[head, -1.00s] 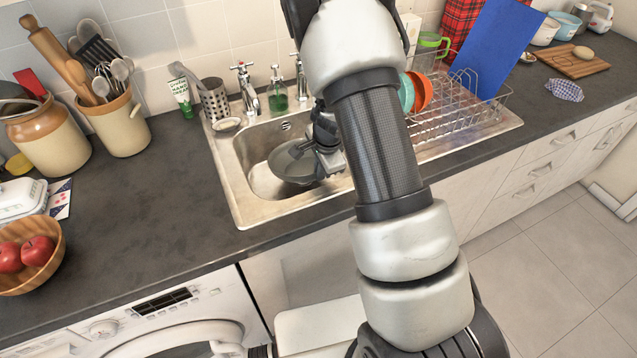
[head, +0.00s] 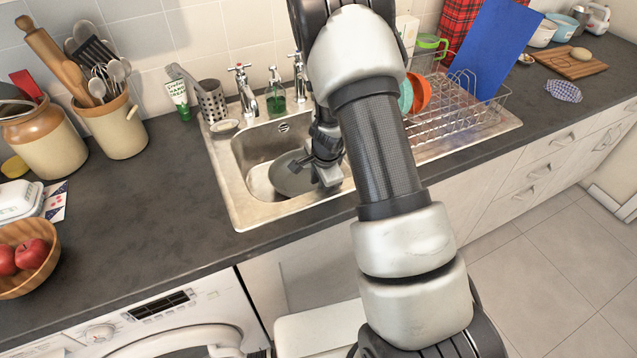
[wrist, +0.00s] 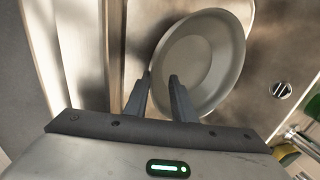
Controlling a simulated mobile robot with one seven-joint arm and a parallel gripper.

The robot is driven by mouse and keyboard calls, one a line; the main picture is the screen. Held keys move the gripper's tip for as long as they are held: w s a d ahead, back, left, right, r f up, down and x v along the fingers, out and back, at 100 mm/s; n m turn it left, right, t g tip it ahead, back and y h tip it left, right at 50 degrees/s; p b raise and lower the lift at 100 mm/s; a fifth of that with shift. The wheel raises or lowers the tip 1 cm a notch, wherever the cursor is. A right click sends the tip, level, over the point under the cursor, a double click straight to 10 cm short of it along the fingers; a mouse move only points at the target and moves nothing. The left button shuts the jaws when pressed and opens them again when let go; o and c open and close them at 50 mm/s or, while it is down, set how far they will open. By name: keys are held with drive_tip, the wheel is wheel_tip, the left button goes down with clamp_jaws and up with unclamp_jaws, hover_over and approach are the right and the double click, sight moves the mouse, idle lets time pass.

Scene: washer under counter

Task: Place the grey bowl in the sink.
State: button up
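The grey bowl (head: 290,178) is inside the steel sink basin (head: 258,200), below the level of the rim. It looks slightly tilted, and I cannot tell whether it touches the basin floor. My gripper (head: 312,170) is at the bowl's right side in the head view, partly hidden by my arm. In the wrist view the fingers (wrist: 160,76) straddle the near left rim of the bowl (wrist: 215,55), one outside and one over the inside. A small gap shows between the fingers, with the bowl's wall in it.
The tap (head: 244,92) and a green soap bottle (head: 275,95) stand behind the basin. A wire dish rack (head: 455,120) with dishes is on the right drainer. The dark counter (head: 140,200) left of the sink is mostly clear.

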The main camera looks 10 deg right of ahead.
drive_tip(key=s+a+r+n+y+p, duration=0.15)
drive_tip(key=s+r, duration=0.25)
drive_tip(key=r, duration=0.6)
drive_tip(key=s+a+r+n, duration=0.2)
drive_tip(key=s+r+n, duration=0.15)
drive_tip(key=r, duration=0.65)
drive_tip(key=s+a+r+n+y+p, duration=0.15)
drive_tip(key=s+r, duration=0.25)
drive_tip(key=r, duration=0.6)
drive_tip(key=s+d+r+n+t+h, duration=0.1)
drive_tip(key=s+r+n, duration=0.3)
drive_tip(key=s, duration=0.4)
drive_tip(key=s+d+r+n+t+h, duration=0.1)
drive_tip(key=s+r+n, duration=0.3)
drive_tip(key=s, duration=0.4)
drive_tip(key=shift+d+r+n+h, duration=0.2)
drive_tip(key=shift+d+n+h, duration=0.35)
drive_tip(key=shift+h, duration=0.15)
wheel_tip(320, 180, up, 2)
drive_tip(key=shift+p, duration=0.75)
